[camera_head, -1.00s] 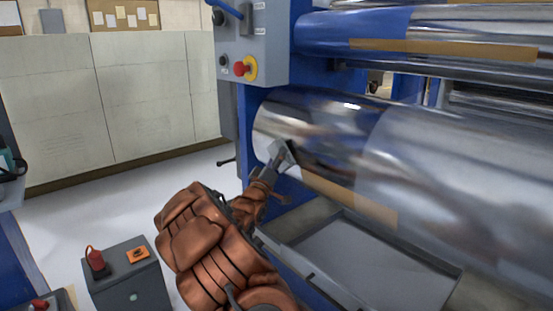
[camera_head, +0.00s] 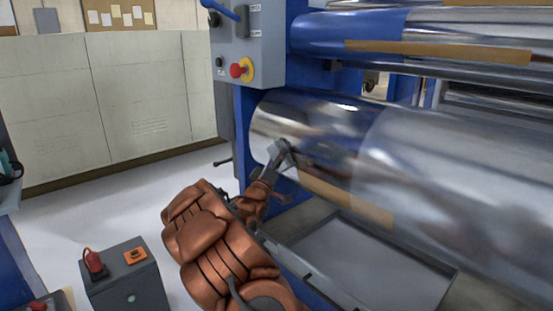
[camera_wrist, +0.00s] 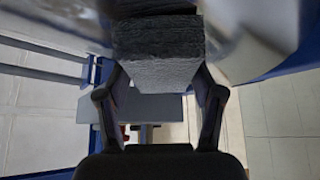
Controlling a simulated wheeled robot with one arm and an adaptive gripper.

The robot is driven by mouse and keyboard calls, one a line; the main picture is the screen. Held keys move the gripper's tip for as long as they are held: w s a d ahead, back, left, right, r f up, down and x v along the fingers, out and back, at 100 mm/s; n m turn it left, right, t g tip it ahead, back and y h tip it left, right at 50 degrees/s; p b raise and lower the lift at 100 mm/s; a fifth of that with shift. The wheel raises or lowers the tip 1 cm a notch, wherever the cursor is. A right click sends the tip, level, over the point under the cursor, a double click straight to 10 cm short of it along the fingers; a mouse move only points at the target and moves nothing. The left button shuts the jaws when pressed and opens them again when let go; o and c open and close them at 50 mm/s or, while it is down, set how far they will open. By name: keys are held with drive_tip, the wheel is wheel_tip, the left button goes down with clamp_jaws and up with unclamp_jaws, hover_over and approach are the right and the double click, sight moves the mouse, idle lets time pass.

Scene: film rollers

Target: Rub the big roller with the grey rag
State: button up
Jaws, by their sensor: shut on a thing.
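The big roller (camera_head: 330,135) is a shiny metal cylinder on the right, its left end near the blue machine frame. My gripper (camera_head: 276,160) is at the left part of the roller. It is shut on the grey rag (camera_head: 284,152), which appears to lie against the roller's front surface. In the wrist view, the rag (camera_wrist: 158,55) is a dark grey folded block between the two fingers of my gripper (camera_wrist: 160,90). The roller (camera_wrist: 245,35) shows behind and beside the rag. The contact face of the rag is hidden.
A control box (camera_head: 236,45) with a red button stands above the roller's left end. A grey tray (camera_head: 370,265) lies below the roller. A grey cabinet (camera_head: 130,285) with a red item on top is at the lower left. The floor (camera_head: 100,215) behind is clear.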

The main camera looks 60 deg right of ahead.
drive_tip(key=shift+s+a, duration=0.5)
drive_tip(key=shift+s, duration=1.2)
drive_tip(key=shift+s+a, duration=0.45)
drive_tip(key=shift+s, duration=1.2)
drive_tip(key=shift+s+a, duration=0.5)
drive_tip(key=shift+s, duration=1.2)
drive_tip(key=shift+s+a+p, duration=0.2)
drive_tip(key=shift+s+p, duration=0.15)
drive_tip(key=shift+s, duration=0.65)
drive_tip(key=shift+s+a+r, duration=0.1)
drive_tip(key=shift+s+a, duration=0.1)
drive_tip(key=shift+s, duration=0.4)
drive_tip(key=shift+w, duration=0.1)
